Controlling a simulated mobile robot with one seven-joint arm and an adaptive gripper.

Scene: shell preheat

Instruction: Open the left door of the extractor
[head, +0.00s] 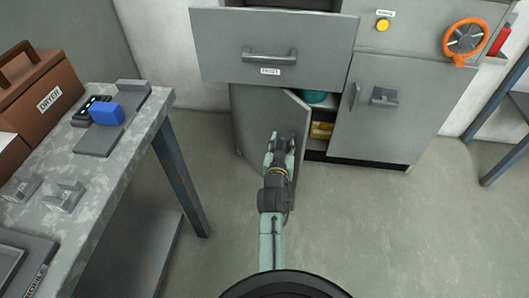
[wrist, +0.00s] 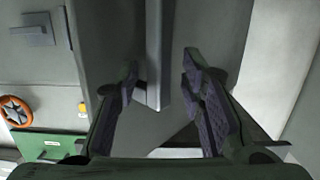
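The grey extractor cabinet's left door (head: 253,118) stands partly open in the head view, swung out toward me at an angle. Its dark inside shows at the right of the door's free edge. My gripper (head: 281,143) is in front of the door, near that free edge. In the wrist view my gripper (wrist: 158,95) has its two fingers spread apart.
An open drawer (head: 225,45) juts out above the left door. The right door (head: 390,125) is shut, with a handle (head: 383,97). Inside are a teal object (head: 314,97) and a yellow box (head: 321,130). A workbench (head: 125,160) stands at left.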

